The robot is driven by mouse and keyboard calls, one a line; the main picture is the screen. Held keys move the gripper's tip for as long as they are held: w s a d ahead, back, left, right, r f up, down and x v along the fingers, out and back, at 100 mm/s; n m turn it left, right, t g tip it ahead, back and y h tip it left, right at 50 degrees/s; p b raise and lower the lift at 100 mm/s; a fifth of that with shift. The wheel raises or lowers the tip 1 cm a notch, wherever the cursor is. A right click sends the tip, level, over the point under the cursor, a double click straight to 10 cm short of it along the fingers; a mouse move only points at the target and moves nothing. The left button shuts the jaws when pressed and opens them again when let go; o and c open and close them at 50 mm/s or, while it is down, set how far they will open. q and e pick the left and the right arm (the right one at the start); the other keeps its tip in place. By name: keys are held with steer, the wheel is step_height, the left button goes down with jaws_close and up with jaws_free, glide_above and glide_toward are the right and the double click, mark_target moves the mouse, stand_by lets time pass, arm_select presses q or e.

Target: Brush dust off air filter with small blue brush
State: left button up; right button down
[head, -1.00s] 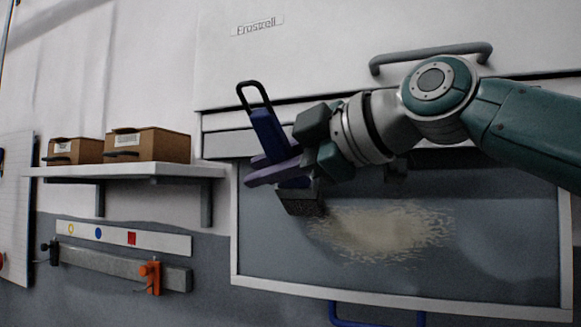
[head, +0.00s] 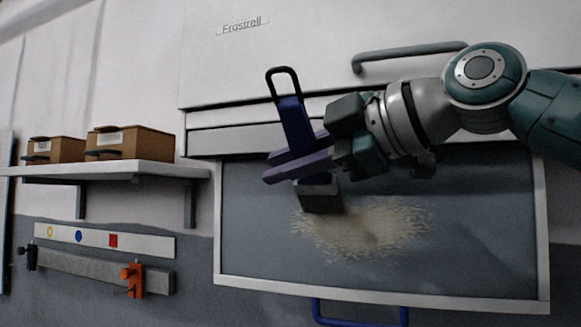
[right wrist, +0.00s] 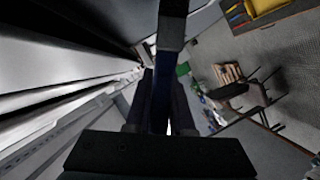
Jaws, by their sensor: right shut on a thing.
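The blue brush (head: 295,122) has a dark loop at its top end and a dark bristle block (head: 321,195) at its lower end. My right gripper (head: 300,160) is shut on the brush handle, and the brush stands roughly upright. The air filter (head: 460,250) is a grey panel in a pale frame. A beige dust patch (head: 365,232) lies on its middle. The bristles overlap the upper left of the dust; I cannot tell how firmly they touch. In the right wrist view the brush (right wrist: 163,100) shows as a dark upright bar between the fingers. My left gripper is not in view.
A white shelf (head: 120,170) with two brown boxes (head: 128,142) is on the wall at left. Below it are a marked strip (head: 100,238) and a rail with an orange clamp (head: 133,280). A dark bar handle (head: 410,56) juts out above the filter, and a blue handle (head: 360,322) below.

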steer(key=shift+s+d+r, duration=0.15)
steer(key=shift+s+d, duration=0.1)
steer(key=shift+d, duration=0.45)
steer(key=d, duration=0.1)
steer(key=d+b, duration=0.1)
steer(key=d, duration=0.1)
steer(key=shift+s+d+f+b, duration=0.1)
steer(key=shift+s+f+b, duration=0.15)
steer(key=shift+f+b, duration=0.05)
